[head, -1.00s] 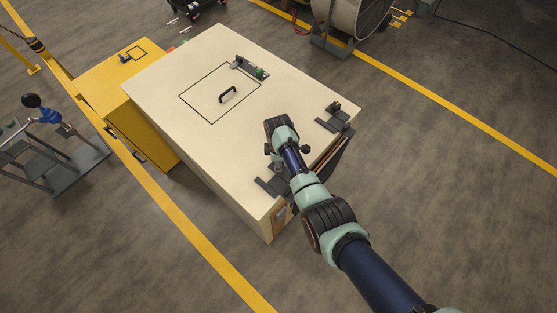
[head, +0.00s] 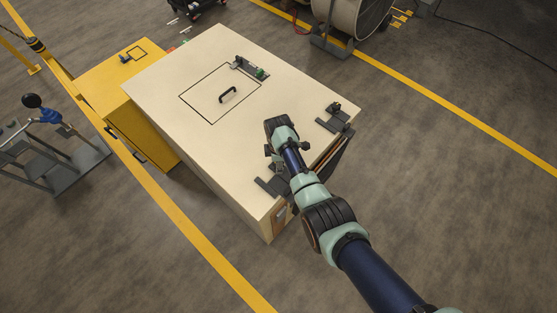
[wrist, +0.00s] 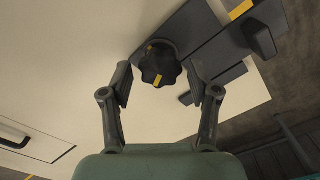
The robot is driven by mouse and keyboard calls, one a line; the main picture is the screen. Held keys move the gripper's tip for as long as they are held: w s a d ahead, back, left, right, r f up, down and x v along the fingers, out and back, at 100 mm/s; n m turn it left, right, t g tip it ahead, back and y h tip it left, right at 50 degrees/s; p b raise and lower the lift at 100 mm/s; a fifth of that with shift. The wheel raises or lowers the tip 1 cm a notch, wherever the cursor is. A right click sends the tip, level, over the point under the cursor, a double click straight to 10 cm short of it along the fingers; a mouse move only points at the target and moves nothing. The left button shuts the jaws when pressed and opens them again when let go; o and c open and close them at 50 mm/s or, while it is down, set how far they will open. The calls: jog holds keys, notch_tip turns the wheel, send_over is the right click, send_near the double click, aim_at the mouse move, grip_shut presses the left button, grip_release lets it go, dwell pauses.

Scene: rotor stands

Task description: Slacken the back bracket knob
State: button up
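A black lobed knob (wrist: 152,68) with a yellow mark sits on a dark bracket plate (wrist: 205,47) in the wrist view. My gripper (wrist: 159,82) is open, its fingers on either side of the knob with a gap at each side; I see no contact. In the head view my gripper end (head: 281,128) is over the right end of the cream cabinet (head: 190,75). Its fingers are not clear there. Another bracket with a knob (head: 335,107) stands at the far right corner.
A hatch with a black handle (head: 228,95) and a small green-tipped fixture (head: 258,72) are on the cabinet top. A dark upright block (wrist: 259,38) stands on the bracket beside the knob. A yellow cabinet (head: 145,115) adjoins at left. Floor is clear at right.

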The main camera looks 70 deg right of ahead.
notch_tip(320, 180, up, 12)
dwell(0.6)
dwell(0.5)
